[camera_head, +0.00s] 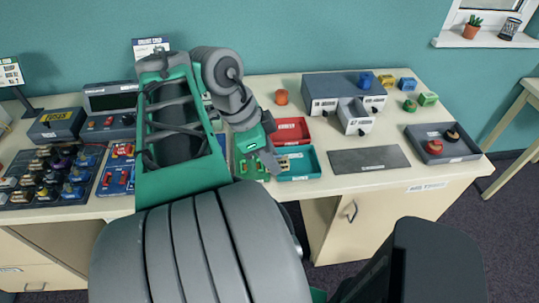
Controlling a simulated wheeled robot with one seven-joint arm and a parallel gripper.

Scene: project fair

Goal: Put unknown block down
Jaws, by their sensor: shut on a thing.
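My gripper (271,161) points down over the near middle of the table, beside the left end of a teal tray (308,166). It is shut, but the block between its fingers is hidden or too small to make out. I cannot tell whether the block touches anything below. Loose blocks stand at the back right: blue (365,81), yellow (386,80), a second blue and yellow one (407,84), and green (428,99). Small beige pieces (284,163) show in the teal tray near my fingers.
A red tray (303,131) sits behind the teal one. A grey drawer unit (320,95) has a drawer (356,116) pulled out. A dark mat (368,160) is bare. A grey tray (468,154) holds two round things. Crowded racks (30,198) fill the left.

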